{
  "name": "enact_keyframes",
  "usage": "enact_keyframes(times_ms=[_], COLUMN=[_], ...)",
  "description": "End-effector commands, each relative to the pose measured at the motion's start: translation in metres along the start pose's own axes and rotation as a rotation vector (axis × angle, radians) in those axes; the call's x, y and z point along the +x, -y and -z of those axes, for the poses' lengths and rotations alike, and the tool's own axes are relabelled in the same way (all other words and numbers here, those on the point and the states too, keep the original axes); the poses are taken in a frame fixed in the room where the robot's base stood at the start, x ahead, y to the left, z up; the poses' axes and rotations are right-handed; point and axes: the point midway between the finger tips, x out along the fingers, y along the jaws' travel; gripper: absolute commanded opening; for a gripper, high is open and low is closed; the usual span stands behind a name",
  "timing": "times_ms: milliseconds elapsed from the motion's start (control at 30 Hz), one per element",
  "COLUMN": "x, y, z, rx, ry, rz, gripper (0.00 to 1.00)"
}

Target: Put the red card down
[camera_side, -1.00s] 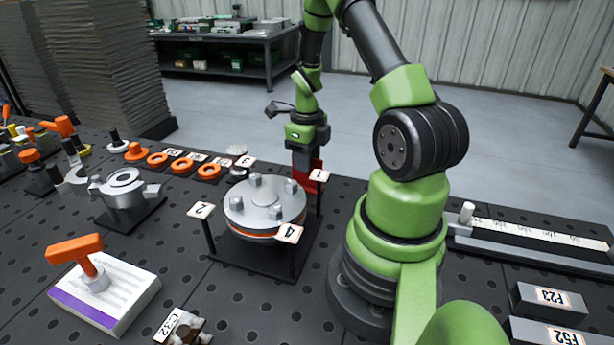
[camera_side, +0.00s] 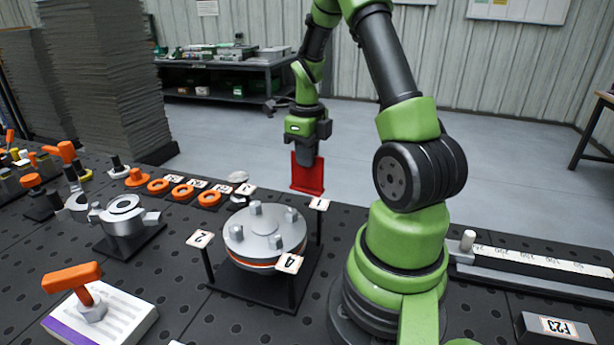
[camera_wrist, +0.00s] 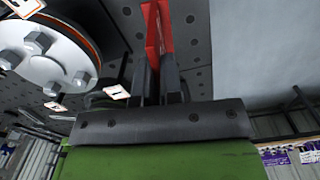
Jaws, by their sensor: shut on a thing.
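The red card (camera_side: 308,174) hangs upright below my gripper (camera_side: 307,150) in the side view, behind the flange stand. My gripper is shut on the card's upper part and holds it. In the wrist view the red card (camera_wrist: 158,30) stands between the two dark fingers of my gripper (camera_wrist: 159,72). In the side view the card hangs near the bench's far edge, and I cannot tell how high it is above the bench.
A bolted round flange (camera_side: 264,233) on a black stand, with numbered tags on posts, is in front of the card. Orange rings (camera_side: 183,191) lie to its left. A steel ruler (camera_side: 540,256) lies on the right. Grey floor is open behind the bench.

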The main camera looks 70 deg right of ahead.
Motion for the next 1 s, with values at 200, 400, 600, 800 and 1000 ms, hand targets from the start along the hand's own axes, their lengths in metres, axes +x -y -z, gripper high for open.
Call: enact_keyframes(times_ms=[200,400,600,800,1000], x=[-0.025,-0.028,-0.029,-0.029,-0.029], y=[0.000,-0.003,-0.028,-0.080,-0.129], z=[0.000,-0.022,-0.089,-0.153,-0.188], rx=[-0.001,-0.052,-0.215,-0.385,-0.502], ry=[0.001,-0.002,-0.006,-0.008,-0.004], rz=[0.002,0.000,0.003,0.003,0.001], gripper=[0.00,0.00,0.00,0.00,0.00])
